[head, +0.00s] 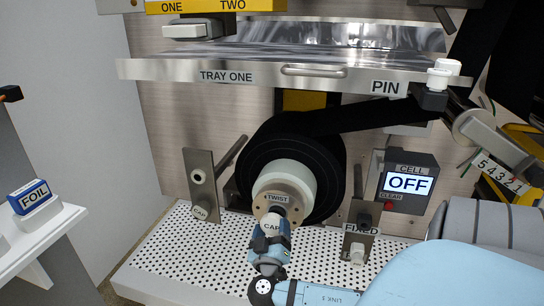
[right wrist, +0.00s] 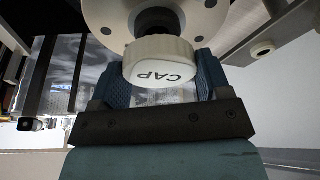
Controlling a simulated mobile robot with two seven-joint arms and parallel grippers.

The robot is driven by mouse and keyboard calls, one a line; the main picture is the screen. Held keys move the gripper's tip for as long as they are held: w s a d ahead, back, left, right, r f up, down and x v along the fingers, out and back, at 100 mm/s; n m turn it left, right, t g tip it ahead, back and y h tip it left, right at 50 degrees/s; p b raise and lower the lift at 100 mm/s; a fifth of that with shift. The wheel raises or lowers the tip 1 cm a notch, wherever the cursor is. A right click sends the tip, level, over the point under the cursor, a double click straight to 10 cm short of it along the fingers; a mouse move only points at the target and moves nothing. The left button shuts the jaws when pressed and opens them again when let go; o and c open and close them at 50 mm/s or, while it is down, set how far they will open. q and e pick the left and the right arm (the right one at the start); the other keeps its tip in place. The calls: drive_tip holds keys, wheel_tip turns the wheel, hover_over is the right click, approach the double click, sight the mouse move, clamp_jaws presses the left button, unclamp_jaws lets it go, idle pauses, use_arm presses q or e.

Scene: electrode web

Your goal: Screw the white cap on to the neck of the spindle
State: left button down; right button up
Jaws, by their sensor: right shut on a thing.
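The white cap (right wrist: 160,62), lettered CAP, is held between the two blue fingers of my right gripper (right wrist: 165,85) in the right wrist view. In the head view the cap (head: 271,226) shows at the front of the spindle, with my right gripper (head: 271,238) around it. The spindle (head: 287,190) has a pale hub with a tan face marked TWIST and carries a black roll. Its dark neck (right wrist: 157,22) shows right behind the cap. The cap seems to meet the neck, but how far it is on is hidden. My left gripper does not show.
A metal tray (head: 230,77) marked TRAY ONE hangs above the roll. A plate (head: 201,185) stands left of the roll and a FIXED post (head: 360,232) right of it. A cell box (head: 407,183) reads OFF.

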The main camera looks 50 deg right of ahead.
use_arm(q)
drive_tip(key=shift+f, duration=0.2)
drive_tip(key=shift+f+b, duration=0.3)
drive_tip(key=shift+b, duration=0.25)
use_arm(e)
drive_tip(key=shift+w+d, duration=0.25)
drive_tip(key=shift+d, duration=0.3)
drive_tip(key=shift+w+d, duration=0.2)
drive_tip(key=shift+d, duration=0.35)
drive_tip(key=o, duration=1.1)
drive_tip(key=shift+s+a+f, duration=0.15)
drive_tip(key=shift+s+a, duration=0.15)
drive_tip(key=shift+a, duration=0.2)
use_arm(q)
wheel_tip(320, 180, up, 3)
drive_tip(key=shift+p, duration=1.25)
use_arm(e)
drive_tip(key=v, duration=1.2)
drive_tip(key=shift+a, duration=0.25)
drive_tip(key=shift+s+f, duration=0.1)
